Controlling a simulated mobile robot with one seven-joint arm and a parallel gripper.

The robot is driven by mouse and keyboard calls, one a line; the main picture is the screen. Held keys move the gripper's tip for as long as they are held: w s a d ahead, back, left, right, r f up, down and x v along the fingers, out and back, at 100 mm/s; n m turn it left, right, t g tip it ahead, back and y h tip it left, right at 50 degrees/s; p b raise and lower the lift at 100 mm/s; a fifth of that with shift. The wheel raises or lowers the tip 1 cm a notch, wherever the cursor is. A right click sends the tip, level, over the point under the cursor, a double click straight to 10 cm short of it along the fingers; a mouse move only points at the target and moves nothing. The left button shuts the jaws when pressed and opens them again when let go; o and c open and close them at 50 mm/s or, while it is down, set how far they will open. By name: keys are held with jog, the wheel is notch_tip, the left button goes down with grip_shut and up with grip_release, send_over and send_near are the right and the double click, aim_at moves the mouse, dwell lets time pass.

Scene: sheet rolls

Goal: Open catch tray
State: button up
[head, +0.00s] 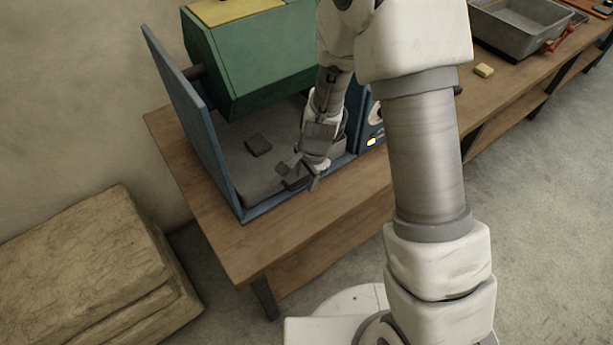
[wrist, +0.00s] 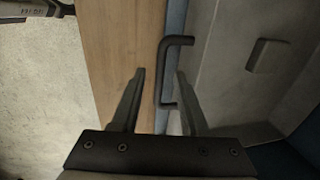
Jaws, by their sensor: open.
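The grey catch tray (head: 238,172) lies low in the blue-framed machine, under a green drum-like body. In the wrist view the tray (wrist: 222,75) has a dark bar handle (wrist: 161,75) along its front edge, beside the wooden bench top. My gripper (head: 300,180) is at the tray's front edge. In the wrist view my gripper (wrist: 160,74) is open, with one finger on each side of the handle's long bar. I cannot tell whether either finger touches it. My gripper hides the handle in the head view.
A small dark block (head: 258,145) lies on the tray. The blue side panel (head: 190,120) and green body (head: 250,60) stand around it. The bench top (head: 270,235) is clear in front. A yellow block (head: 484,70) and grey bin (head: 520,25) are to the right.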

grip_shut()
dwell(1.4)
